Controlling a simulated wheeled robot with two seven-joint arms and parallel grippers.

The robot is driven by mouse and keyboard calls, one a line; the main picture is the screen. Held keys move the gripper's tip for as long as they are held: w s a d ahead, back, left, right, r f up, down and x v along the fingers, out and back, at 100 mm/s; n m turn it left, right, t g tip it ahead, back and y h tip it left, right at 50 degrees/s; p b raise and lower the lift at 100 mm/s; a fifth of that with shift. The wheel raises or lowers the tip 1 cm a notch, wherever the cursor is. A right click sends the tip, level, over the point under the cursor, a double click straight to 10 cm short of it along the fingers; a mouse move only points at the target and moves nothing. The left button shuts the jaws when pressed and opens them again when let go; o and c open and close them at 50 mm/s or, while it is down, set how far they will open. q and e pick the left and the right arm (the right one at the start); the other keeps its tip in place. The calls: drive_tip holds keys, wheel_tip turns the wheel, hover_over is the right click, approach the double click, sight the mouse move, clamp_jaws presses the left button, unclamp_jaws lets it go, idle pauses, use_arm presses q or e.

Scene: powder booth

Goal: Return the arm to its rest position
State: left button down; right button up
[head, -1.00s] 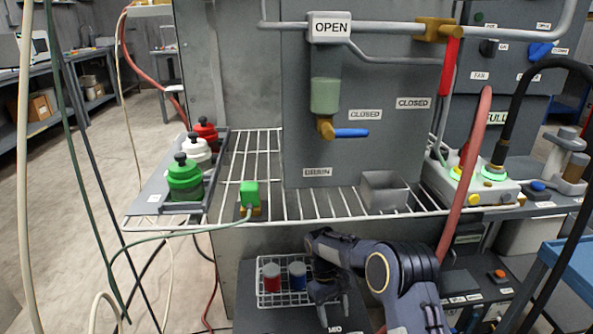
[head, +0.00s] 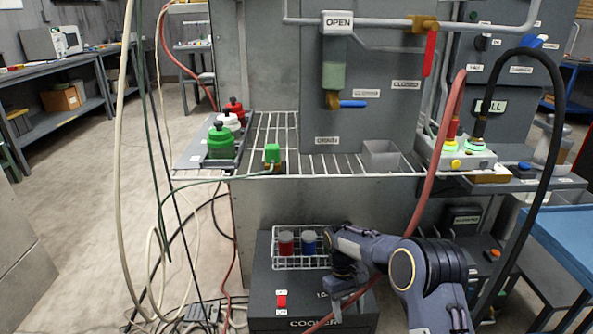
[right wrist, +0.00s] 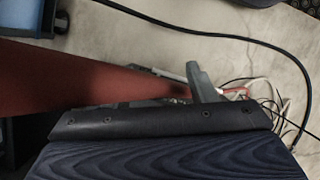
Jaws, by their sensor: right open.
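My right gripper (head: 350,298) hangs low in the head view, pointing down, above the front right part of a dark cooler box (head: 262,300). It is open, and I see nothing between its fingers. The right wrist view shows one grey finger (right wrist: 203,82) and a dark gripper edge; the other finger is not clear there. A red hose (head: 419,215) runs down behind my right arm and comes out beside the gripper. It also crosses the left of the right wrist view (right wrist: 80,85), close to the camera. My left arm is not in view.
A wire basket (head: 286,262) with a red jar (head: 286,243) and a blue jar (head: 308,242) sits on the cooler, left of the gripper. A wire shelf (head: 330,165) is above. A blue cart (head: 565,235) stands at right. Cables hang at left; floor shows beyond them.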

drive_tip(key=s+d+r+m+t+y, duration=0.2)
drive_tip(key=s+d+r, duration=0.3)
drive_tip(key=r, duration=0.4)
drive_tip(key=s+d+r+m+t+y, duration=0.1)
drive_tip(key=s+d+r+t+y, duration=0.15)
drive_tip(key=s+r, duration=0.55)
drive_tip(key=s+r+m+t, duration=0.2)
drive_tip(key=s, duration=0.7)
drive_tip(key=s+r+m+t, duration=0.1)
drive_tip(key=s+r+t, duration=0.15)
drive_tip(key=s, duration=0.65)
wheel_tip(320, 180, up, 23)
drive_tip(key=p, duration=2.4)
drive_tip(key=shift+s+a+r+y, duration=0.15)
drive_tip(key=shift+a+y, duration=0.2)
drive_tip(key=shift+y, duration=0.1)
